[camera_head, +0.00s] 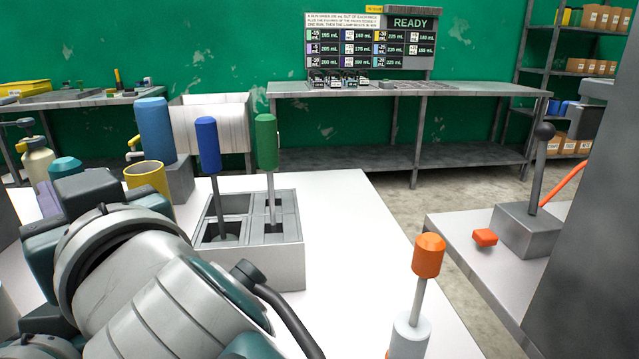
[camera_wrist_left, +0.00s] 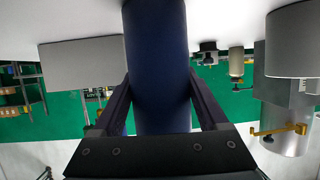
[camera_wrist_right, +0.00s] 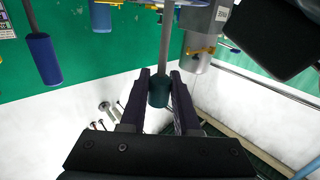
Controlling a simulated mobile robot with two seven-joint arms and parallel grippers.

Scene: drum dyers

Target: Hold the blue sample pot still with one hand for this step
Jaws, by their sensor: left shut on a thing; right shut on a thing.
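The blue sample pot (camera_wrist_left: 158,50) is the dark blue cylinder filling the middle of the left wrist view. My left gripper (camera_wrist_left: 159,88) is shut on it, one finger on each side; its end runs out of the top of that picture. My right gripper (camera_wrist_right: 161,80) is shut on a dark teal handle (camera_wrist_right: 159,92) at the end of a grey rod (camera_wrist_right: 167,40). The rod's far end is out of frame. In the head view my arm covers the lower left; a teal knob (camera_head: 65,168) shows beyond it. The pot cannot be made out clearly there.
A grey rack (camera_head: 275,262) holds a blue-handled tool (camera_head: 208,144) and a green-handled tool (camera_head: 266,142). A yellow cup (camera_head: 148,177) stands behind. An orange-handled tool (camera_head: 428,255) stands in a white holder (camera_head: 409,338) at front right. White table is bare between.

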